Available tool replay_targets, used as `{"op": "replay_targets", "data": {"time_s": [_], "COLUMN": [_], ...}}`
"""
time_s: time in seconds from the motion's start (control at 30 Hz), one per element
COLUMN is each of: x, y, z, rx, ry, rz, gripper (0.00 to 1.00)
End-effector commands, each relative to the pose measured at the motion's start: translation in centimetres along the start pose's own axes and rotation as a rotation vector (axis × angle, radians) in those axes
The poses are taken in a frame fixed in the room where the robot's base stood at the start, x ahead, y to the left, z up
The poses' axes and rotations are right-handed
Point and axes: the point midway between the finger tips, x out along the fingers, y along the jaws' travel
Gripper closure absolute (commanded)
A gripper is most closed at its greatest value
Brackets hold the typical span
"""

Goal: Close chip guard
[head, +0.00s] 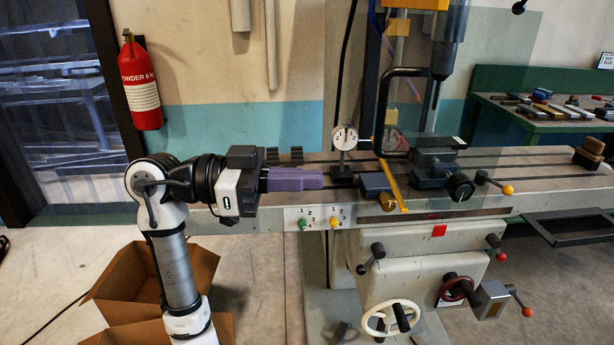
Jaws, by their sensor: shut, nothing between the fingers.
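The chip guard appears as a clear, faintly tinted panel (503,42) around the milling machine's spindle; its exact outline is hard to make out. A black bracket-shaped handle (381,112) stands upright in front of the spindle, left of centre of the machine. A slanted yellow strip (395,186) runs below it, possibly the panel's lower edge. My gripper (321,180), with purple fingers, is shut and empty. It points right, low over the front left of the machine table, left of and below the handle and apart from it.
The machine table (510,158) carries a dial gauge (344,138), a dark vise (436,160) and a blue block (375,186) near my fingertips. A yellow-knobbed lever (507,189) is at the right. An open cardboard box (205,262) stands on the floor by my arm. A fire extinguisher (142,88) hangs behind.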

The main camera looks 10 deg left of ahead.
Motion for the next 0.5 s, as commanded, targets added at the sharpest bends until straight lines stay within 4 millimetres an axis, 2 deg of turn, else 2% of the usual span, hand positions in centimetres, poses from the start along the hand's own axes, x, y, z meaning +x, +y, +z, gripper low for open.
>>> {"op": "replay_targets", "data": {"time_s": [0.1,0.3,0.5], "x": [2.7,6.9,9.8], "y": [0.1,0.1,0.0], "z": [-0.2,-0.2,-0.2], "rx": [0.0,0.0,-0.001], "ry": [-0.001,0.0,0.0], "rz": [0.003,0.002,0.0], "gripper": [1.0,1.0,1.0]}}
